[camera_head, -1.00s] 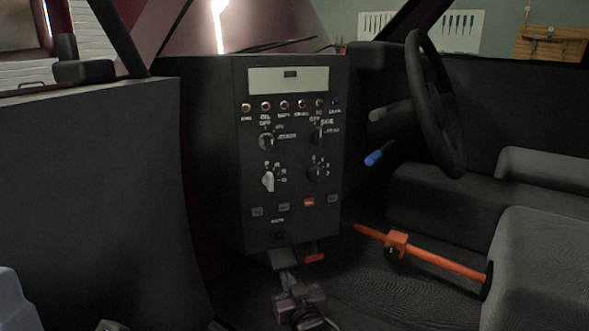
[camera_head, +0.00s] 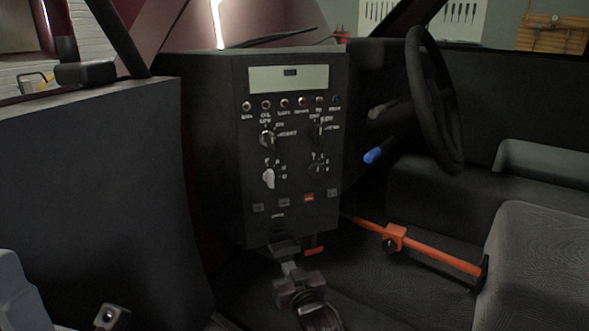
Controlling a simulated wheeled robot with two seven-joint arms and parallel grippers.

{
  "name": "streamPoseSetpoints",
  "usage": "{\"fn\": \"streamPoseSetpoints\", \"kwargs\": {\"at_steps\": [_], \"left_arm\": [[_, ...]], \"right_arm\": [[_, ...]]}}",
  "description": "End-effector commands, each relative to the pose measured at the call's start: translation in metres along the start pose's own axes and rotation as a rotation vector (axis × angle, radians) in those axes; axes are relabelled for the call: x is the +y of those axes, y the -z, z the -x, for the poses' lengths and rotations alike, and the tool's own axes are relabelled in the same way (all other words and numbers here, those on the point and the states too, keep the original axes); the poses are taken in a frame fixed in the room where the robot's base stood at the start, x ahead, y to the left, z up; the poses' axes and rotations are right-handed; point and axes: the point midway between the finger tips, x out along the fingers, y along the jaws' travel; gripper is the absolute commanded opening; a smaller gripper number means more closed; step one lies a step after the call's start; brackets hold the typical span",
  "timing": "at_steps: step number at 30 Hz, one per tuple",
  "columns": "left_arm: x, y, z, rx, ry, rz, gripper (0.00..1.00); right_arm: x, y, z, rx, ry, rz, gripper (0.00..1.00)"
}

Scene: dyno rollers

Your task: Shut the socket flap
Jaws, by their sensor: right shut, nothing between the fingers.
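The dark panel (camera_head: 225,150) stands in the middle of the view, with a small label low on its front. The socket flap (camera_head: 284,243) seems to be the dark grey plate at the panel's lower edge, below that label. It is small and dark, so I cannot tell its exact angle. My right gripper (camera_head: 288,267) comes up from below, its fingers shut and empty. Its tips are just under the flap; I cannot tell whether they touch it. The socket behind the flap is hidden. My left gripper is not in view.
Knobs and lamps cover the panel above. A small red-orange piece (camera_head: 314,250) sits at its lower edge, right of the flap. An orange bar (camera_head: 440,256) crosses the floor at right, near the seat (camera_head: 540,260). A steering wheel (camera_head: 430,100) stands behind.

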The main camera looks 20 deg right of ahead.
Motion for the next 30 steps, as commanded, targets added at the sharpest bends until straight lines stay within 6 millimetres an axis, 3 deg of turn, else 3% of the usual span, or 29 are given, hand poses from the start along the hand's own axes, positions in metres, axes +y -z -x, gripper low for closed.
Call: {"fn": "streamPoseSetpoints", "kwargs": {"at_steps": [30], "left_arm": [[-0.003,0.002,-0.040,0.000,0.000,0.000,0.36]], "right_arm": [[0.000,0.033,0.005,-0.001,0.000,0.000,0.00]]}}
